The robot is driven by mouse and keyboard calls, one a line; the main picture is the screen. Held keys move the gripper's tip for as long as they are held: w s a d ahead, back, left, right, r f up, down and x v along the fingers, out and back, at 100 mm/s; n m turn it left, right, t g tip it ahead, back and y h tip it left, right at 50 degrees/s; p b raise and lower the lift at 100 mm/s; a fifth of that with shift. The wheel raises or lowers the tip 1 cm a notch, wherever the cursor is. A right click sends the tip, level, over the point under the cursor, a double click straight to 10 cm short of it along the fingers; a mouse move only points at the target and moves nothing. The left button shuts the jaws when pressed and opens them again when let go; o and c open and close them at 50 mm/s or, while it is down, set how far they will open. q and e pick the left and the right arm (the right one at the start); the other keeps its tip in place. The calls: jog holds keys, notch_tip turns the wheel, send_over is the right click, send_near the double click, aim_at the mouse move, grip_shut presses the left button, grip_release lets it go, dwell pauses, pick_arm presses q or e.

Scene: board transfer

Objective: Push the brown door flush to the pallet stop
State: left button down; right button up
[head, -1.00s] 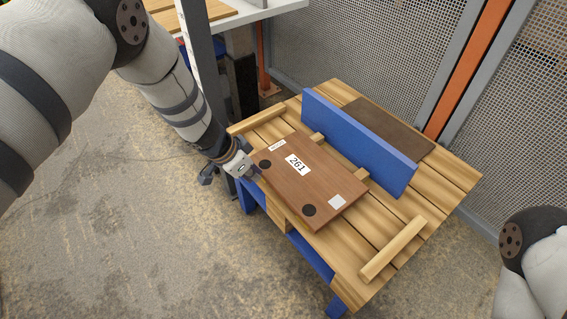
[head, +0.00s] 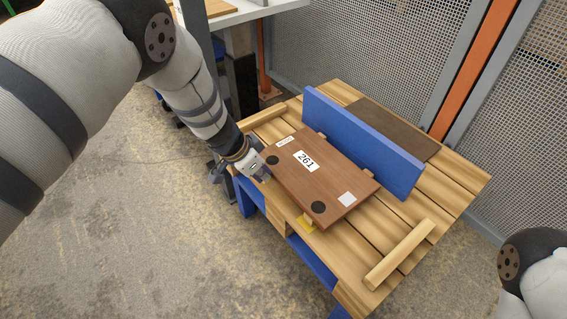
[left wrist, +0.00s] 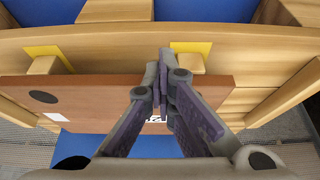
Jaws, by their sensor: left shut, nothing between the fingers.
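The brown door (head: 325,185) lies flat on the wooden pallet (head: 400,225), with a "261" label, two dark round spots and a white sticker. The blue stop (head: 360,140) stands upright along its far side. A narrow strip with small wooden blocks shows between them, so they look slightly apart, at least near the right end. My left gripper (head: 259,175) is shut and empty at the door's near left edge; contact is hard to tell. In the left wrist view its closed fingertips (left wrist: 163,58) overlap the door (left wrist: 95,95). My right gripper is out of view.
Wooden rails (head: 400,254) lie across the pallet's ends. A dark brown panel (head: 393,128) lies behind the stop. Yellow patches (left wrist: 190,48) show beside wooden blocks at the near edge. Mesh fencing (head: 345,45) stands behind; open floor (head: 130,230) lies left.

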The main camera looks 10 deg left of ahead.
aim_at(276, 171)
pick_arm(q)
jog(key=shift+w+d+f+b, duration=0.15)
jog(key=shift+w+d+b, duration=1)
jog(key=shift+w+b, duration=0.1)
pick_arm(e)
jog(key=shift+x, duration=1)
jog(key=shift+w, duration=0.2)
pick_arm(q)
jog(key=shift+s+a+r+p, duration=0.25)
jog(key=shift+s+a+p, duration=0.15)
jog(key=shift+p, duration=0.4)
jog(key=shift+s+a+p, duration=0.4)
jog(key=shift+s+p, duration=0.05)
jog(key=shift+s, duration=0.05)
notch_tip(276, 171, up, 7)
jog(key=p, duration=0.4)
jog(key=shift+f+p, duration=0.15)
jog(key=shift+p, duration=0.2)
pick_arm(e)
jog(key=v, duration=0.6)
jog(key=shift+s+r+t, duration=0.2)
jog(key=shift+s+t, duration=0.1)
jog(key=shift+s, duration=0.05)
